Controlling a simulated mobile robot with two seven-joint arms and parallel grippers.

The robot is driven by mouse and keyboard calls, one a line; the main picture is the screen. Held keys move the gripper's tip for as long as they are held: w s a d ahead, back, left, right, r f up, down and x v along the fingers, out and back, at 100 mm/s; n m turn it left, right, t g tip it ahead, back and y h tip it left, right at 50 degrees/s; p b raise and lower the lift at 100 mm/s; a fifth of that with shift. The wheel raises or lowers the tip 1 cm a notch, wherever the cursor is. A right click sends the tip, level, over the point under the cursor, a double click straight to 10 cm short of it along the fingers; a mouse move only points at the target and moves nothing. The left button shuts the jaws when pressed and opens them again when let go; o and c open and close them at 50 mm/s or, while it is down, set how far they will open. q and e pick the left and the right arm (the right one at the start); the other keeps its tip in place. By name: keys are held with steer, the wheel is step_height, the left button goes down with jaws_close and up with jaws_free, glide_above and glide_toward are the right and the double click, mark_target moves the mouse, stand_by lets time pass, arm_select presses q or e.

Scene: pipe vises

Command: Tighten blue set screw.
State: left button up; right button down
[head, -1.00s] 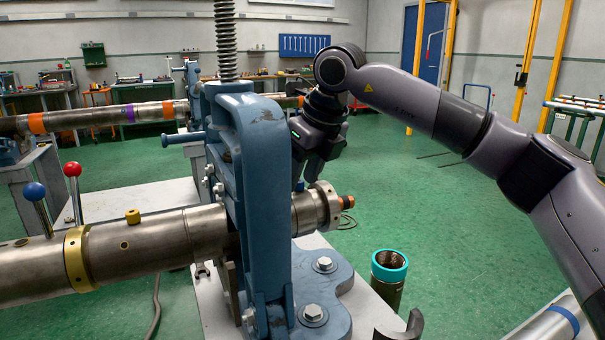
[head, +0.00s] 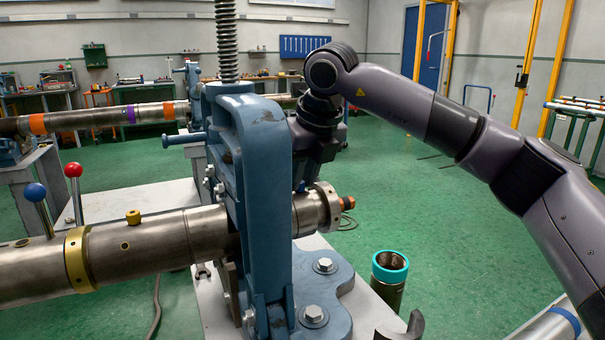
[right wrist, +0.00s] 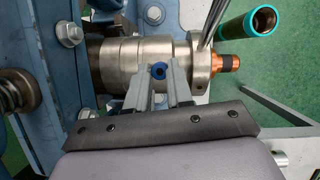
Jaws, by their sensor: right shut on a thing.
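The blue set screw (right wrist: 158,71) stands in the steel pipe end to the right of the blue vise frame (head: 262,180). In the right wrist view its round blue head with a dark centre sits between the fingertips of my right gripper (right wrist: 158,78). The gripper is shut on it from above. In the head view a sliver of the blue set screw (head: 301,186) shows below the right gripper (head: 306,178), whose fingers are mostly hidden by the vise frame. My left gripper is not in view.
A steel collar (head: 328,206) and copper-coloured tip (head: 348,203) end the pipe. A teal-rimmed cylinder (head: 389,262) is front right. Red (head: 72,170) and blue (head: 35,192) knobbed levers stand left.

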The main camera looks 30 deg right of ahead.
steer(key=c, duration=1)
jaws_free()
steer(key=shift+r, duration=0.1)
steer(key=v, duration=0.7)
steer(key=shift+p, duration=0.4)
